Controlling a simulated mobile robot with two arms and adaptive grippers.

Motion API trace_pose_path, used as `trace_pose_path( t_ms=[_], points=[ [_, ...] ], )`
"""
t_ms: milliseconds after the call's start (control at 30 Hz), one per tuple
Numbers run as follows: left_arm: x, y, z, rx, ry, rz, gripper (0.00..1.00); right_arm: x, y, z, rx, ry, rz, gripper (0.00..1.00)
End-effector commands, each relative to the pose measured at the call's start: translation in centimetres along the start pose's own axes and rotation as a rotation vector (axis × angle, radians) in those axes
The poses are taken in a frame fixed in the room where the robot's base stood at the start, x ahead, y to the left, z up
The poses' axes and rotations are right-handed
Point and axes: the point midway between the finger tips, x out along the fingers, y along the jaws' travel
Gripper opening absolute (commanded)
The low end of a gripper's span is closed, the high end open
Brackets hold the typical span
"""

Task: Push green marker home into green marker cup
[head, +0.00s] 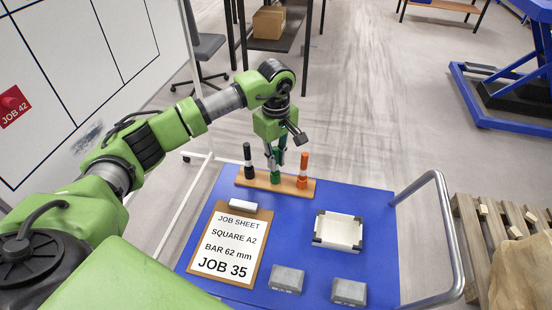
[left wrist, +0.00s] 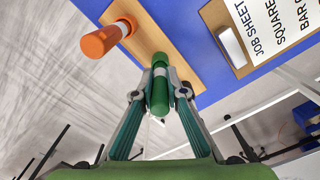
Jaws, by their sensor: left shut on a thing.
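The green marker (left wrist: 160,95) is upright between the fingers of my left gripper (head: 275,154), which is shut on it; the gripper also shows in the left wrist view (left wrist: 160,92). A pale band shows below the grip. The green marker cup (head: 275,177) stands on the wooden rack (head: 262,184), directly under the marker; it also shows in the left wrist view (left wrist: 160,59). The marker's lower end is at the cup's mouth. How deep it sits cannot be told. My right gripper is not in view.
A black marker (head: 247,152) and an orange marker (head: 304,161) stand upright on either side, close to my left gripper. On the blue cart top (head: 318,200) are a clipboard (head: 207,268), a white tray (head: 338,231) and two grey blocks. A metal handle (head: 449,230) bounds the right.

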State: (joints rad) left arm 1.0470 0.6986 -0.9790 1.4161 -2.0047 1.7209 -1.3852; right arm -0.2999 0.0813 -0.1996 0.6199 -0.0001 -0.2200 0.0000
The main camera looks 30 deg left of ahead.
Motion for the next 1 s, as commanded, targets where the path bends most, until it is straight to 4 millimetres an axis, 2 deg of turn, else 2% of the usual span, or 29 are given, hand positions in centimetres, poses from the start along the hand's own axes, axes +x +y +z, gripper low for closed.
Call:
trace_pose_path(
  t_ms=[1000],
  points=[
    [0.52,-0.02,0.01,0.0,0.0,-0.001,0.0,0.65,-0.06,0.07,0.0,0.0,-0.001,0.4]
  ],
)
